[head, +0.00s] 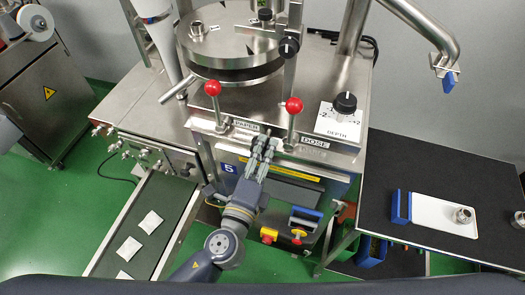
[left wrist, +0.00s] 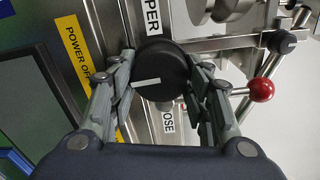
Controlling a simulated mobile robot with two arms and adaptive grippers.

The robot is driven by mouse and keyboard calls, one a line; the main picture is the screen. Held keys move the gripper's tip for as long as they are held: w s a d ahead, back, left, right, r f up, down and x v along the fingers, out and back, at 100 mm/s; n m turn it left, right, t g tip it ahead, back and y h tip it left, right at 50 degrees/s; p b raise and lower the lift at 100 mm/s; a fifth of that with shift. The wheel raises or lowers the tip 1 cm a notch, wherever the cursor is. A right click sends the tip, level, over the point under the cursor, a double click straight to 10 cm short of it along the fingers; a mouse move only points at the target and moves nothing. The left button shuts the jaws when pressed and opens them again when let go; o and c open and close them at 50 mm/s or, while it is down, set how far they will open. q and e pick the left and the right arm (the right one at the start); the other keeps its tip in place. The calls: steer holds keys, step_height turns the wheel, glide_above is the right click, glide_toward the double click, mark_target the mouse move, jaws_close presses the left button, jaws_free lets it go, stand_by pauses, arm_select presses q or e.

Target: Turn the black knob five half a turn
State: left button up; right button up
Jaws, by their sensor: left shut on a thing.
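The round black knob (left wrist: 161,68) with a white pointer line shows in the left wrist view, on the machine's front between the PAPER and DOSE labels. My left gripper (head: 264,146) reaches up to the machine front in the head view. Its two fingers sit on either side of the knob and are shut on it. In the wrist view the white line lies nearly level across the knob. In the head view the gripper hides this knob. A blue 5 label (head: 230,168) is on the front, left of the gripper. My right gripper is not in view.
Red-ball levers (head: 212,88) and (head: 293,105) stand either side above the gripper. Another black knob (head: 345,103) is on the DEPTH plate. Below are a yellow-and-red button (head: 268,234) and a blue-handled item (head: 305,213). A conveyor (head: 150,210) carries teabags at left.

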arm_select(q)
steer(key=shift+m, duration=0.3)
steer(key=o, duration=1.1)
steer(key=shift+c, duration=0.2)
steer(key=v, duration=0.8)
